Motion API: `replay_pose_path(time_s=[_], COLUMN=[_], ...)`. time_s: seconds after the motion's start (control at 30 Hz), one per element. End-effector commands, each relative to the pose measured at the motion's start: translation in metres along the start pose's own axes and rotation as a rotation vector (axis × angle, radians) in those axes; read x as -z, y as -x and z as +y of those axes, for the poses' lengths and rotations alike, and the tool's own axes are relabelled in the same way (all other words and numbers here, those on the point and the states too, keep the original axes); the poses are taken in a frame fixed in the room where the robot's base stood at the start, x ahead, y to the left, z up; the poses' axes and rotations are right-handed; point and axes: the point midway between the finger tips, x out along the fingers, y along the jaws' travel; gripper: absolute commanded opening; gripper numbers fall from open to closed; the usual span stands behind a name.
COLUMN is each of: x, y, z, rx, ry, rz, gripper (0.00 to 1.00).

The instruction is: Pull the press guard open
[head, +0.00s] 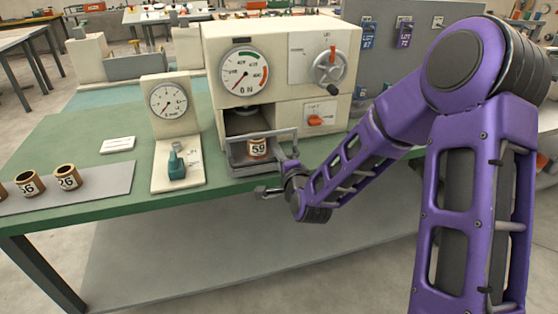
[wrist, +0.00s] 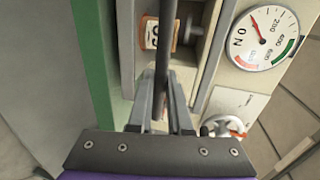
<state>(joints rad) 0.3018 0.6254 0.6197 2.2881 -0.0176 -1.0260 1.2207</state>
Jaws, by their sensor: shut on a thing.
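The press (head: 222,58) is a cream cabinet with a round dial. Its guard (head: 240,163) is a grey frame at the low front opening, and I cannot tell clearly how far it stands open. A ring marked 59 (head: 257,148) sits behind the frame; part of it shows in the wrist view (wrist: 150,33). My gripper (wrist: 163,98) is shut on the dark bar of the guard (wrist: 164,50), with one finger on each side. In the head view, my wrist is at the right front corner of the guard, and the grip itself is partly hidden.
A dial gauge stand (head: 169,100) with a teal piece (head: 177,163) stands left of the press. Rings (head: 67,177) lie on a grey mat (head: 110,192) at the far left. The green table's front edge (head: 120,212) runs below the guard. Floor in front is clear.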

Motion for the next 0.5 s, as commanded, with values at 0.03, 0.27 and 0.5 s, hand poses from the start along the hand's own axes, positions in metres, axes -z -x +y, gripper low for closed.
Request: replay_pose_path(time_s=[0.03,0.27,0.5], x=[-0.0004,-0.0004,-0.0004], y=[0.0001,0.0001,0.0001], z=[0.0004,0.0002,0.0002], rx=[-0.001,-0.001,0.000], ry=[0.000,0.000,0.000], rz=[-0.001,-0.001,-0.001], gripper=[0.00,0.00,0.28])
